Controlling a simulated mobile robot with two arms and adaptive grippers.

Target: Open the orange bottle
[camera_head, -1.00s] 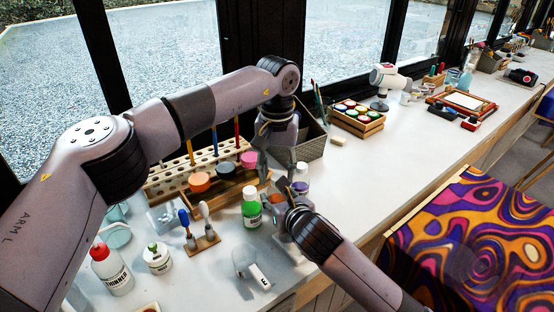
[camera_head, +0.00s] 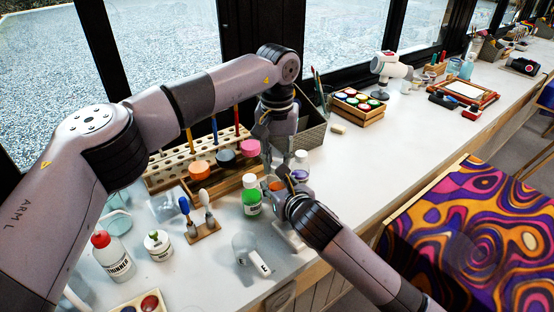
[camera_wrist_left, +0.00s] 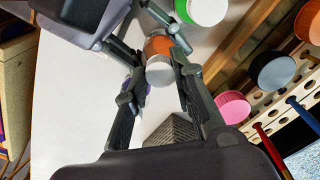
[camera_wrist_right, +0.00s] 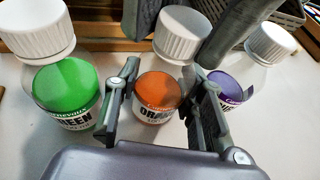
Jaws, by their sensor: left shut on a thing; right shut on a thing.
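The orange bottle (camera_wrist_right: 158,98) stands upright on the counter, with an orange body and a white cap (camera_wrist_right: 181,36). My right gripper (camera_wrist_right: 156,100) is shut on its body from the front. My left gripper (camera_wrist_left: 158,82) comes from above and is shut on the white cap, which shows between its fingers in the left wrist view (camera_wrist_left: 160,71). The cap sits on or right at the bottle's neck; the joint is partly hidden. In the head view the orange bottle (camera_head: 276,185) is mostly covered by my grippers.
A green bottle (camera_wrist_right: 65,88) stands close on the left and a purple bottle (camera_wrist_right: 232,85) close on the right. Behind are a wooden rack (camera_head: 168,162) with paint jars and a grey basket (camera_head: 312,135). A thinner bottle (camera_head: 112,257) stands front left.

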